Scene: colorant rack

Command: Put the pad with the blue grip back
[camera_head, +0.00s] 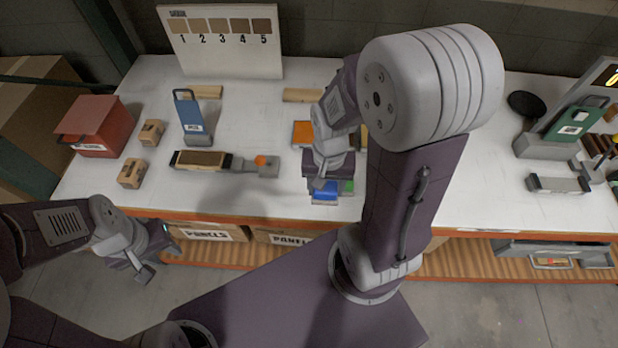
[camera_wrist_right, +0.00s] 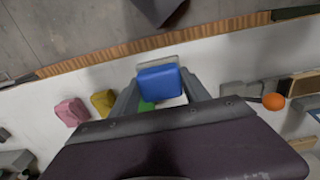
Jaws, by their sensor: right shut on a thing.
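The pad's blue grip (camera_head: 323,190) shows near the front edge of the white table, under my right gripper (camera_head: 322,182). In the right wrist view the blue grip (camera_wrist_right: 160,82) sits between the fingers of my right gripper (camera_wrist_right: 165,92), which is shut on it. A pale plate edge shows just beyond the grip; the rest of the pad is mostly hidden. A green piece (camera_wrist_right: 146,106) shows close beside the grip. My left gripper (camera_head: 158,254) hangs in front of the table at the left, open and empty.
An orange pad (camera_head: 303,134) lies behind my right gripper. A grey tool with an orange knob (camera_head: 261,161) lies to its left. Pink (camera_wrist_right: 71,112) and yellow (camera_wrist_right: 103,102) blocks show in the wrist view. A red box (camera_head: 94,124) stands far left.

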